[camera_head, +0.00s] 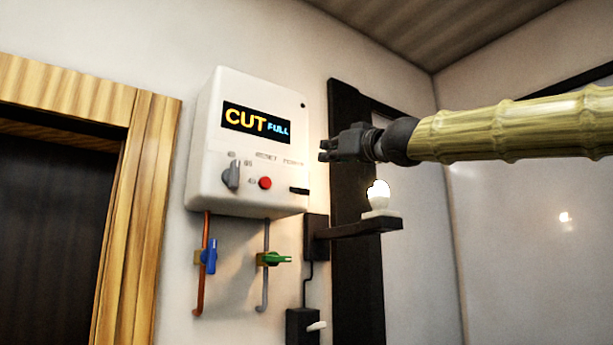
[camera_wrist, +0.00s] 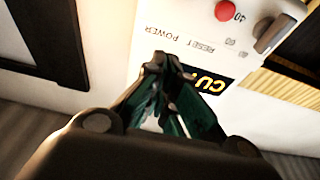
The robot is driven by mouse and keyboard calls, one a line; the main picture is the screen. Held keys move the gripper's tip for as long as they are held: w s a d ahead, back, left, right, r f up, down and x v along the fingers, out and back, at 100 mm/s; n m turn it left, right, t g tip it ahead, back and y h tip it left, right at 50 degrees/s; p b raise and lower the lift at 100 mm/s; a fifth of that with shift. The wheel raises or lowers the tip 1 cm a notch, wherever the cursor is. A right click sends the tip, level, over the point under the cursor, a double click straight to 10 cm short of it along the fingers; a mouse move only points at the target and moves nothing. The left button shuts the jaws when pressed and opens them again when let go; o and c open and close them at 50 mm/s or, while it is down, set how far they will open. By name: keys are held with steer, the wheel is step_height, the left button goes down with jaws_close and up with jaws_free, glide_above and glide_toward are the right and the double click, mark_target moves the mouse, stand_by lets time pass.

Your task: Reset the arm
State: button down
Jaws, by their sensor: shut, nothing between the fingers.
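My gripper (camera_head: 327,150) is shut and empty. The unit's display (camera_head: 258,123) reads "CUT FULL". Below the display are a grey knob (camera_head: 231,177) and a red button (camera_head: 265,183). In the wrist view, my gripper's fingers (camera_wrist: 158,62) point toward the unit's front face, near the "RESET" and "POWER" lettering, with the red button (camera_wrist: 226,11) beyond. Whether the fingertips touch the unit cannot be told.
Below the unit are a blue valve handle (camera_head: 209,256) and a green one (camera_head: 275,259) on pipes. A lit bulb (camera_head: 378,194) stands on a dark bracket (camera_head: 350,229) under my gripper. A switch box (camera_head: 302,328) is lower down. A wooden door frame (camera_head: 140,200) is at the left.

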stand_by(0.4)
